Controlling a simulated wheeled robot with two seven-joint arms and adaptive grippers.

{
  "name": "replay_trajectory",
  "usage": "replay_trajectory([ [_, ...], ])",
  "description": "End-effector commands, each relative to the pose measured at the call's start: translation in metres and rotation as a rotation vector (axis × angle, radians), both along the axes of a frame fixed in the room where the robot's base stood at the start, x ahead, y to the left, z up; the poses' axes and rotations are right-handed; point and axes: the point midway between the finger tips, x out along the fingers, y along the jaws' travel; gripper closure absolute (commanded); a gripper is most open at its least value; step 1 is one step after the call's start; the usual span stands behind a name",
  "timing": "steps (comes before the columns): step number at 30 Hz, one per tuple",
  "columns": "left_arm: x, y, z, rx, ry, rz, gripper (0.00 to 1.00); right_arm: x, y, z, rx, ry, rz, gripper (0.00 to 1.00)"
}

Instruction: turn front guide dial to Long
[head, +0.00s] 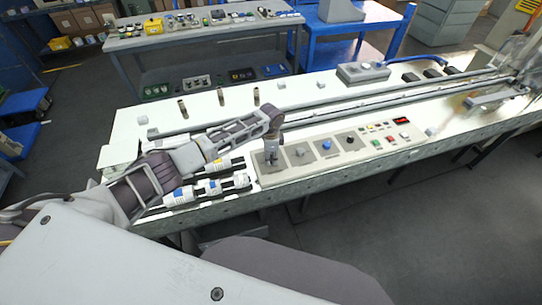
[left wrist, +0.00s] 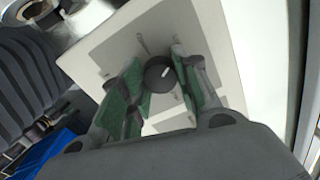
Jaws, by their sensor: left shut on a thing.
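A row of dials stands on the control panel (head: 385,152) at the table's front edge. My left gripper (head: 271,161) points down at the leftmost plate of the row and hides its dial in the head view. In the left wrist view that dark round dial (left wrist: 160,76) sits between the green-padded fingers of my left gripper (left wrist: 157,88), which are shut on it. A short white mark shows on the dial, and small marks lie on the plate around it. Their wording is too small to read. My right gripper is not in view.
A grey dial (head: 300,152) and a blue dial (head: 326,145) stand to the right on the panel, with several coloured buttons and a red display (head: 400,121). White-and-blue cylinders (head: 209,187) lie left of the panel. Long rails (head: 350,107) run behind it.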

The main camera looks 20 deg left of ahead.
Motion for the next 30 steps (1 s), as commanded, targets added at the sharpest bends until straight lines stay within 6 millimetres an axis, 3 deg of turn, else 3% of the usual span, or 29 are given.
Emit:
replay_trajectory([
  [16,0.0006,-0.0003,0.0005,-0.001,-0.001,-0.030,0.92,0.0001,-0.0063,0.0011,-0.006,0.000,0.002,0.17],
  [17,0.0006,-0.0003,0.0006,-0.002,-0.002,-0.030,0.67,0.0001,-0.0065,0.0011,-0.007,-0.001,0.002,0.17],
  [22,0.0005,-0.0004,0.0004,-0.001,-0.001,-0.030,0.46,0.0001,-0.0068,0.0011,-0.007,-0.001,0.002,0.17],
  [30,0.0002,-0.0002,0.0002,-0.001,0.000,-0.030,0.46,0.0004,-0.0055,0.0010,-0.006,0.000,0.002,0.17],
])
